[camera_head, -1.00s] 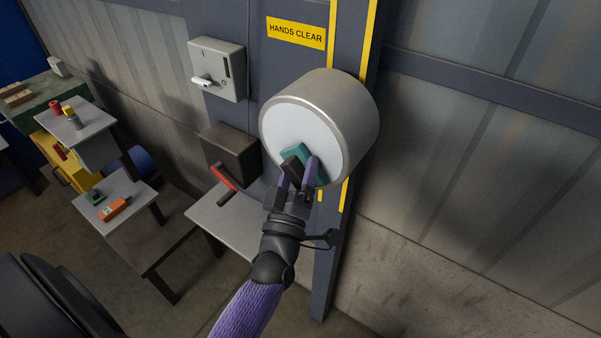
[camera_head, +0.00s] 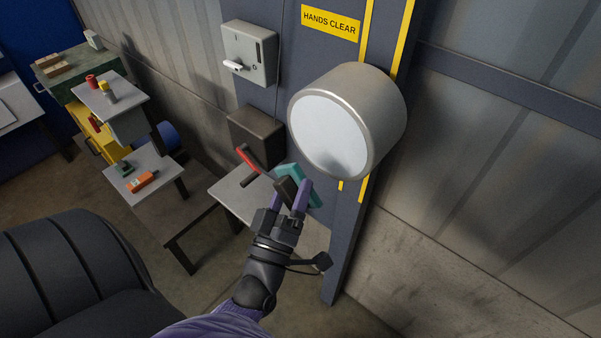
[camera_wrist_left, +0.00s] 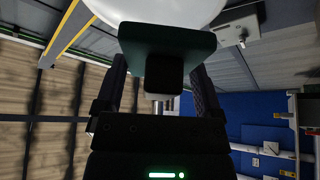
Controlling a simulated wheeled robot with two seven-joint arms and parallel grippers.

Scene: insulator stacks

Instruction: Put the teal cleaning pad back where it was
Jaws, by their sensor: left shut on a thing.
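The teal cleaning pad (camera_head: 306,181) has a dark handle block, and my left gripper (camera_head: 289,194) is shut on that block. The pad is held in the air below the round white face of a metal drum (camera_head: 328,137), apart from it in the head view. In the left wrist view the dark green pad (camera_wrist_left: 167,38) spans the space in front of the fingers, with its block between the fingertips (camera_wrist_left: 164,78). The white face (camera_wrist_left: 150,10) shows beyond it. My right gripper is not in view.
A small grey table (camera_head: 232,197) stands below and left of the pad. A dark box (camera_head: 256,134) with a red-handled lever (camera_head: 247,158) is on the post. A switch box (camera_head: 250,52) is above. Another small table (camera_head: 144,179) holds an orange object and a green one.

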